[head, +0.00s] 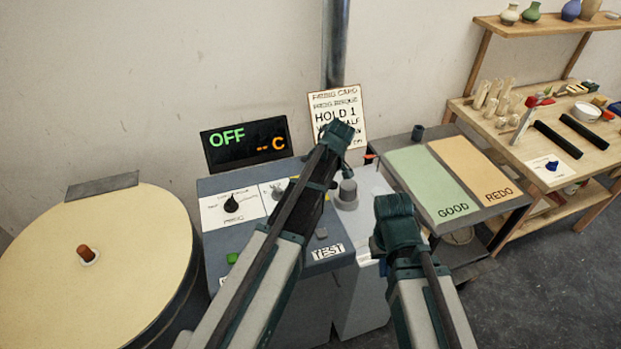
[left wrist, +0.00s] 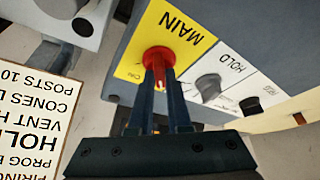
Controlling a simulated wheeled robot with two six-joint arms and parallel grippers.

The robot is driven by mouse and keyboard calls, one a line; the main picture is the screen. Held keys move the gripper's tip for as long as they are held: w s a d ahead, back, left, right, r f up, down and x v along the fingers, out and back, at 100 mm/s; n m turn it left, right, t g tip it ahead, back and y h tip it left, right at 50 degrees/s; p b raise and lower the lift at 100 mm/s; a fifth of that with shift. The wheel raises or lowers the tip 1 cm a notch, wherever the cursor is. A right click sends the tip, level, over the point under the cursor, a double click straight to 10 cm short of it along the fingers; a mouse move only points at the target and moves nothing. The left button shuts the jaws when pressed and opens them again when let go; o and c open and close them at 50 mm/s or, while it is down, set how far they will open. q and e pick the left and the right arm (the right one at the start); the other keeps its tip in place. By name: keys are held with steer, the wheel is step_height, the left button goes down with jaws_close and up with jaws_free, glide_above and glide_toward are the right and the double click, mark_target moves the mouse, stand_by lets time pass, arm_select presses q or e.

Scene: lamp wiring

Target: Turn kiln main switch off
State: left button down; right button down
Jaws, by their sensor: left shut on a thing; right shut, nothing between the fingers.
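The main switch (left wrist: 158,60) is a round red knob on a yellow plate marked MAIN (left wrist: 178,30) in the left wrist view. My left gripper (left wrist: 159,80) is shut on this knob, one finger on each side. In the head view my left arm crosses the control panel and hides the switch. The kiln display (head: 245,143) reads OFF in green and "-- C" in orange. My right gripper (head: 383,248) is shut and empty, to the right of the control box, its fingertips partly hidden.
The HOLD knob (left wrist: 208,86) sits close beside the main switch. A program knob (head: 231,203) is on the panel's left. The round kiln lid (head: 90,290) is at left. A GOOD/REDO table (head: 515,203) and a wooden bench (head: 462,108) stand at right.

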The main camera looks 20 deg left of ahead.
arm_select(q)
steer(key=shift+w+n, duration=0.1)
steer(key=shift+n, duration=0.5)
steer(key=shift+n+g, duration=0.3)
steer(key=c, duration=0.9)
jaws_free()
steer(key=shift+o, duration=0.2)
steer(key=p+v, duration=1.2)
steer(key=v, duration=0.2)
steer(key=shift+p, duration=0.4)
steer(key=shift+f, duration=0.15)
